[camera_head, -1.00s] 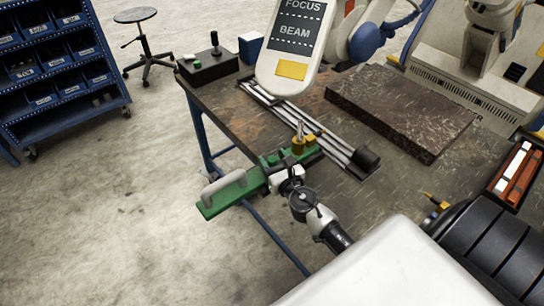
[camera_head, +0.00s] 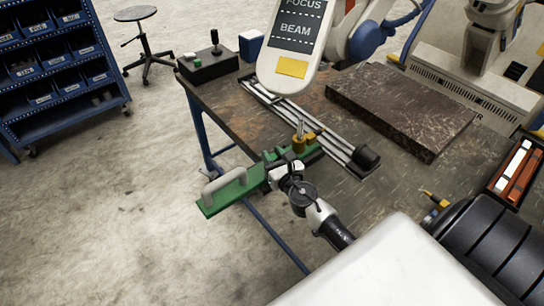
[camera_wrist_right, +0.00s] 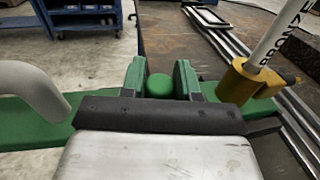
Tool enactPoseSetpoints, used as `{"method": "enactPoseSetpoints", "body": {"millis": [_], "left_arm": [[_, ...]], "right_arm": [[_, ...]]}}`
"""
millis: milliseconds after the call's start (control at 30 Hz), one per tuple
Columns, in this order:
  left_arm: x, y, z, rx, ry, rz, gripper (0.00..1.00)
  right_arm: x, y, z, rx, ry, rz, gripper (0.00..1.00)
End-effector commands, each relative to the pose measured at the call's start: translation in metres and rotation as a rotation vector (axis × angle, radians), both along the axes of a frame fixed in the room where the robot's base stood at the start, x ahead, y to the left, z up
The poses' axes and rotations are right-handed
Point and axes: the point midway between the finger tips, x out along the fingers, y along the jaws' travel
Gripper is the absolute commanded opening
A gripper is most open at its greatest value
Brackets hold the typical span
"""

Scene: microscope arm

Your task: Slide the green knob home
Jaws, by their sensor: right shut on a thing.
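A long green slide (camera_head: 228,192) with a grey handle (camera_head: 212,190) lies across the table's edge, its left part overhanging. It also shows in the wrist view (camera_wrist_right: 30,125). The round green knob (camera_wrist_right: 159,86) stands on it. My right gripper (camera_wrist_right: 158,78) has its two fingers on either side of the knob, shut on it. In the head view, the right gripper (camera_head: 282,158) is over the slide near the table edge and mostly hides the knob. A brass clamp (camera_head: 302,143) with a white rod stands at the slide's right end. My left gripper is not in view.
Metal rails (camera_head: 325,140) with a black end block (camera_head: 365,157) run behind the clamp. A white panel marked FOCUS and BEAM (camera_head: 293,45) hangs above the table. A dark stone slab (camera_head: 400,108) lies to the right.

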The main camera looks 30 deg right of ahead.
Motion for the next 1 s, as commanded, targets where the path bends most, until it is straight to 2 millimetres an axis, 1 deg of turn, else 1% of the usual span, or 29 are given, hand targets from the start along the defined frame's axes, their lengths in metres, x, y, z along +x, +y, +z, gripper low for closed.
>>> {"method": "enactPoseSetpoints", "body": {"millis": [33, 100, 167, 233, 433, 467, 600, 633, 867, 1000], "left_arm": [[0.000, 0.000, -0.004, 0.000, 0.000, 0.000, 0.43], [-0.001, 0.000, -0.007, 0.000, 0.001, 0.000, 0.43], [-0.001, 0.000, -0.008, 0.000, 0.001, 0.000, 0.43], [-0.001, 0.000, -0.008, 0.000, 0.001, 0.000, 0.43], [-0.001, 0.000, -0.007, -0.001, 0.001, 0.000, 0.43], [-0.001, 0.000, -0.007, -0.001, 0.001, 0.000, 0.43], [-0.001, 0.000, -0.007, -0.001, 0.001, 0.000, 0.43], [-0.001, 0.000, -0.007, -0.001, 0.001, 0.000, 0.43], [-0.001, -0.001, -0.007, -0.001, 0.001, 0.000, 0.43], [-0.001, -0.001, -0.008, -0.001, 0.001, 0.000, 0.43]], "right_arm": [[0.001, -0.011, -0.001, -0.006, 0.000, -0.005, 0.00], [0.002, -0.022, -0.001, -0.006, -0.001, -0.007, 0.00], [0.002, -0.029, -0.001, -0.006, -0.001, -0.007, 0.00], [0.002, -0.032, 0.001, -0.004, -0.002, -0.007, 0.00], [0.002, -0.032, 0.001, -0.004, -0.003, -0.011, 0.00], [0.002, -0.033, 0.001, -0.004, -0.003, -0.011, 0.33], [0.002, -0.032, 0.001, -0.003, -0.002, -0.009, 0.55], [0.002, -0.032, 0.001, -0.003, -0.002, -0.008, 0.57], [0.002, -0.030, 0.001, -0.002, -0.001, -0.006, 0.57], [-0.006, -0.029, -0.001, -0.002, 0.001, -0.005, 0.57]]}}
